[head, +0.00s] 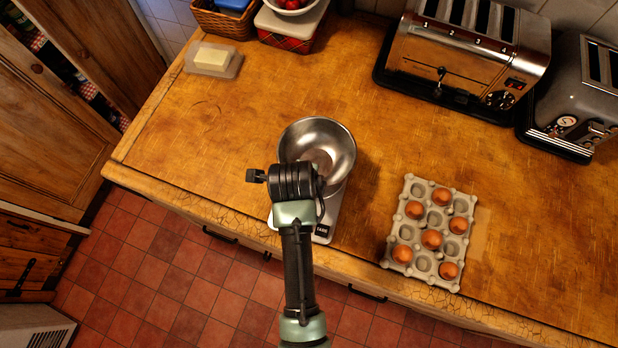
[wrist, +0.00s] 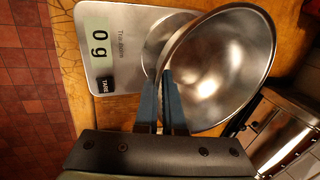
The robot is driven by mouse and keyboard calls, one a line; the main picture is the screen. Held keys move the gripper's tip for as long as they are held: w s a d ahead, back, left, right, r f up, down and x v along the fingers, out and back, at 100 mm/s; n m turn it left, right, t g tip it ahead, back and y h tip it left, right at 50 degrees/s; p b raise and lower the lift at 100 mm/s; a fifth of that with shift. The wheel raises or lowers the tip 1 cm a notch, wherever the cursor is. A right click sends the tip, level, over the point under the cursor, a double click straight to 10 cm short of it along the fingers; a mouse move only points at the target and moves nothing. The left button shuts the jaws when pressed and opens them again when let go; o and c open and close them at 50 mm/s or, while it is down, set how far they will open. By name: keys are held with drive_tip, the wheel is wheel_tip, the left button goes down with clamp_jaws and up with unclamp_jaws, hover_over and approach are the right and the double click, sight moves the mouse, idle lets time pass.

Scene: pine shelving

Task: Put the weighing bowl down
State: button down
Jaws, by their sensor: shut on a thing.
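The weighing bowl (head: 322,140) is a shiny, empty steel bowl over the worktop in the head view. My gripper (wrist: 166,80) is shut on the near rim of the bowl (wrist: 222,72) in the wrist view, one blue-grey finger on each side of the wall. In the head view my wrist hides the fingertips. A white kitchen scale (head: 334,208) lies partly under my wrist and the bowl. In the wrist view the scale (wrist: 125,80) reads 0 g, and its round plate (wrist: 157,45) is partly covered by the bowl. The bowl looks tilted; I cannot tell its height.
A grey egg tray (head: 424,267) with several brown eggs stands right of the scale. Two toasters (head: 465,55) (head: 580,100) stand at the back right. A butter dish (head: 228,66) and baskets (head: 222,20) are at the back left. The wooden worktop (head: 190,130) is clear at left.

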drive_tip(key=shift+f, duration=1.8)
drive_tip(key=shift+d, duration=0.1)
drive_tip(key=shift+f, duration=0.2)
drive_tip(key=c, duration=1)
unclamp_jaws()
